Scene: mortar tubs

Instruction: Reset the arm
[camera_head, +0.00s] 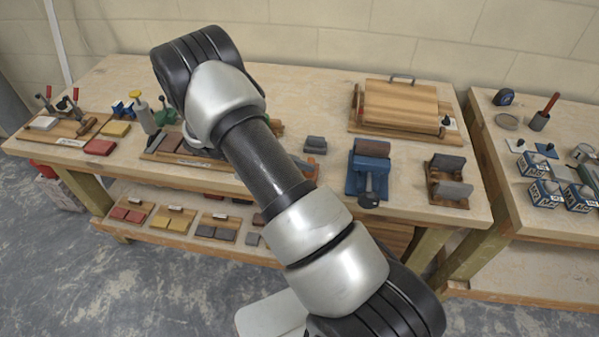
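My arm (265,175) reaches from the bottom right of the head view up and to the left, over the long wooden workbench (330,90). It bends at a dark joint near the top of the picture, above the bench's left half. My gripper does not show; the arm beyond that joint is hidden or out of sight. Part of the bench top behind the arm is hidden too.
A blue vise (369,172), a wooden cradle (449,182) and a wooden board with a handle (400,105) stand right of the arm. Toggle clamps (68,108) stand far left. A second bench (510,150) at right holds several blue-and-white boxes.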

